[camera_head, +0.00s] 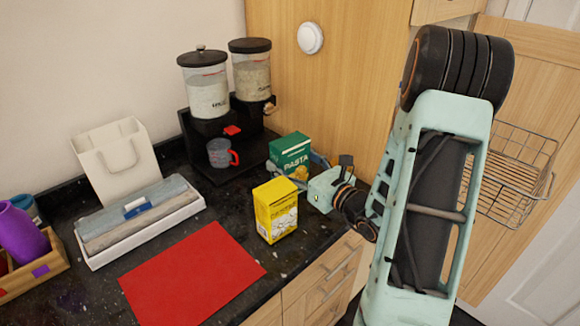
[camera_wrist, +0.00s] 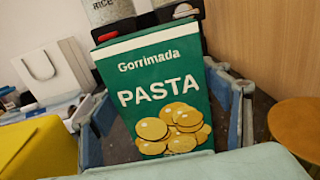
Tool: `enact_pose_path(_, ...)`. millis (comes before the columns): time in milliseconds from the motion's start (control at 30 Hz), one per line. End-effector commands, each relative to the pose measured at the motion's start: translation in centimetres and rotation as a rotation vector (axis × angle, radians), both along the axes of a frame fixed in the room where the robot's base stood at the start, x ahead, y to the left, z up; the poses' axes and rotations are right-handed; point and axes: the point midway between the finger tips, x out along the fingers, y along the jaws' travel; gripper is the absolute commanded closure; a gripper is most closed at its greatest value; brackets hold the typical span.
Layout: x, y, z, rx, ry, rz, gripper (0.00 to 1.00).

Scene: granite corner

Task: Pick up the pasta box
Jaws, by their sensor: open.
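The pasta box (camera_head: 290,151) is green with white lettering and stands upright on the dark granite counter, in front of the dispenser stand. In the wrist view the pasta box (camera_wrist: 160,90) fills the middle, its front face toward the camera. My gripper (camera_head: 302,172) is open, with its fingers reaching toward the box. In the wrist view, one finger of my gripper (camera_wrist: 168,122) shows on each side of the box. I cannot tell whether the fingers touch it.
A yellow box (camera_head: 275,210) stands close in front of my gripper. A measuring cup (camera_head: 221,153) with a red handle sits by two dispensers (camera_head: 204,92). A wooden panel (camera_head: 330,90) rises behind.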

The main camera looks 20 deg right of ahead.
Motion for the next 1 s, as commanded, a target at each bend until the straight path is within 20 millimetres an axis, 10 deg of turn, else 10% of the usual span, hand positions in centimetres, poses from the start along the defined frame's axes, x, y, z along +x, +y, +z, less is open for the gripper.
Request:
enact_pose_path(233, 0.21, 0.09, -0.02, 0.001, 0.0, 0.0, 0.29)
enact_pose_path(667, 0.17, 0.08, 0.0, 0.0, 0.0, 0.0, 0.76)
enact_pose_path(1000, 0.22, 0.06, 0.48, -0.001, -0.006, 0.001, 0.77)
